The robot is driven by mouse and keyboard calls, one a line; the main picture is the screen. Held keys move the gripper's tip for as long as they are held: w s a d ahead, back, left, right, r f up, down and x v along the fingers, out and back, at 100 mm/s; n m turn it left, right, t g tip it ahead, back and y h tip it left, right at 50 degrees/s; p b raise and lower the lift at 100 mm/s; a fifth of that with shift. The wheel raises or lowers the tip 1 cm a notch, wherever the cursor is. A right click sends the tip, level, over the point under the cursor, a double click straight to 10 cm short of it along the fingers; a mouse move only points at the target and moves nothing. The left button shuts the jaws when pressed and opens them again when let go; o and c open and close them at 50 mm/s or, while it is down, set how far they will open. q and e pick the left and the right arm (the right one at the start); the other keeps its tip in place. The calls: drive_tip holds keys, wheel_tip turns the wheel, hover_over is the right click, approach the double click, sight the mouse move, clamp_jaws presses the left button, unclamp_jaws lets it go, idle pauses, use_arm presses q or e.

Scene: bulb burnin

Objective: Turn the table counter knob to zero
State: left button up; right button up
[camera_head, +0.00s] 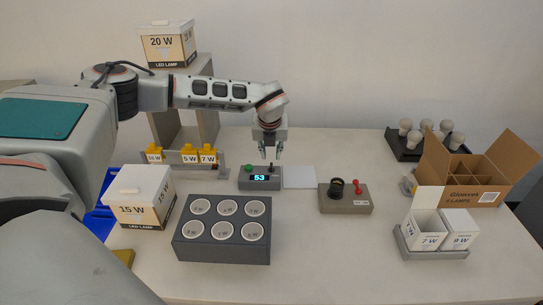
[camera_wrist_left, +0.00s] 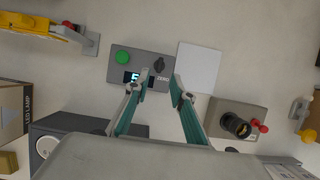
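The table counter (camera_head: 260,183) is a small dark grey box with a lit display reading 53. It has a green button (camera_head: 248,168) on its left and a dark knob (camera_head: 270,167) on its right. In the left wrist view the counter (camera_wrist_left: 146,88) shows the green button (camera_wrist_left: 122,57), the black knob (camera_wrist_left: 159,65) and the word ZERO beside the knob. My left gripper (camera_head: 270,153) points down above the knob, fingers apart with nothing between them. In the left wrist view its fingertips (camera_wrist_left: 160,84) lie just below the knob, apart from it as far as I can tell. My right gripper is not in view.
A white pad (camera_head: 299,177) lies right of the counter. A grey box with a black socket and red lever (camera_head: 346,199) stands further right. A grey block with several round holes (camera_head: 221,251) is in front. A 15 W box (camera_head: 139,197) and yellow-tagged rack stand left.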

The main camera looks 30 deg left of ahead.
sight(271, 165)
use_arm(q)
drive_tip(key=shift+p+x, duration=0.5)
drive_tip(key=shift+x, duration=3.35)
clamp_jaws()
